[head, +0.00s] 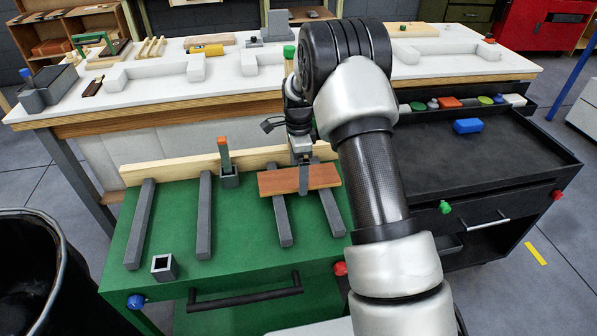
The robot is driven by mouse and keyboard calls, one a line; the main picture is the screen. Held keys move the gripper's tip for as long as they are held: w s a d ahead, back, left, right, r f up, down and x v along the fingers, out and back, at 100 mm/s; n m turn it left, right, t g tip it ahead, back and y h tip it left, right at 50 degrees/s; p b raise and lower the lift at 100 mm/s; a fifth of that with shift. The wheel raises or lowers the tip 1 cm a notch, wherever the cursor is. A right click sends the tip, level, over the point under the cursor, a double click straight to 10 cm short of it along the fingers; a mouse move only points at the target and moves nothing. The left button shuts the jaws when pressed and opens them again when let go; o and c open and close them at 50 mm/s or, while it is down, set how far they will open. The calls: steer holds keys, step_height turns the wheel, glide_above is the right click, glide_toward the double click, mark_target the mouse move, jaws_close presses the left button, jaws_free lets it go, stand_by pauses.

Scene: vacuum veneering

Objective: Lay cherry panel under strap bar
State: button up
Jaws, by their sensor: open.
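The cherry panel (273,184), a flat reddish-brown board, lies across the two right-hand grey bars on the green cart top. My gripper (304,178) points down at the middle of this panel, and its jaws are open. A finger overlaps the panel in the picture; I cannot tell whether it touches. On the white bench, pale raised bars with end blocks lie at the left (150,72), in the middle (262,60) and at the right (440,55). I cannot tell which of these is the strap bar. My arm hides part of the bench.
Two more grey bars (204,215) lie on the green cart (175,245). An orange-topped post in a grey socket (229,178) stands just left of the panel. An empty grey socket (163,267) is in front. A black cart (430,170) stands right, a black bin (30,270) left.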

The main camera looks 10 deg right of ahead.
step_height(320, 180, up, 17)
steer(key=p, duration=0.3)
steer(key=s+r+n+t, duration=0.3)
steer(key=s+r+n, duration=0.5)
steer(key=s+r, duration=0.7)
steer(key=s+f+n+t, duration=0.1)
steer(key=s+n+t, duration=0.2)
steer(key=s+n, duration=1.15)
steer(key=s+r+m+p, duration=0.4)
steer(key=r+p, duration=1.3)
steer(key=shift+s+r+p, duration=0.15)
steer(key=shift+s+p, duration=0.05)
steer(key=shift+p, duration=0.15)
steer(key=shift+m, duration=0.25)
